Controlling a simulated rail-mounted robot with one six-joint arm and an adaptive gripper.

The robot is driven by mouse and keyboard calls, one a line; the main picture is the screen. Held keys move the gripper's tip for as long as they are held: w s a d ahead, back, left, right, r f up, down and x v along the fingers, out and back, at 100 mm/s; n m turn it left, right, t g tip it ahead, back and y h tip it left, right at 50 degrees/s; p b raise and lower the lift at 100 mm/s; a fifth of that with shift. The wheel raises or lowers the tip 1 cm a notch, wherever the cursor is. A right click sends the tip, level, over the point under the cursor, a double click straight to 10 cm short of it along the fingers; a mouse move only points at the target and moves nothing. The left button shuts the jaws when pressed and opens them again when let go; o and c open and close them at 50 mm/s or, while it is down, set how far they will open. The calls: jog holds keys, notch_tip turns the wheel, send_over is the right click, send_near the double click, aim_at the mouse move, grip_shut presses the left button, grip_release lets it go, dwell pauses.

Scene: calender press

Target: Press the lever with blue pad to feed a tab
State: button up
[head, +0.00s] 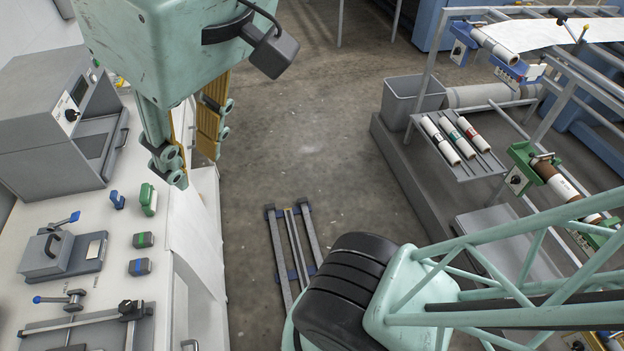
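My gripper (192,160) hangs over the right edge of the bench at upper left, fingers pointing down. Its two fingers are apart with nothing between them. On the bench below it, a small grey block with a blue pad (140,267) lies in front of a similar block with a green pad (143,240). No loose tab is discernible.
The white bench (25,208) also holds a grey machine (60,120), a grey press with a blue-tipped handle (62,250) and a blue-tipped clamp (70,298). A rack with rolls (450,140) stands at right. The floor between (300,140) is mostly clear.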

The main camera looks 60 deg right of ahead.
jog(key=shift+s+f, duration=0.3)
jog(key=shift+f, duration=0.35)
jog(key=shift+c, duration=0.6)
jog(key=shift+r, duration=0.1)
grip_shut()
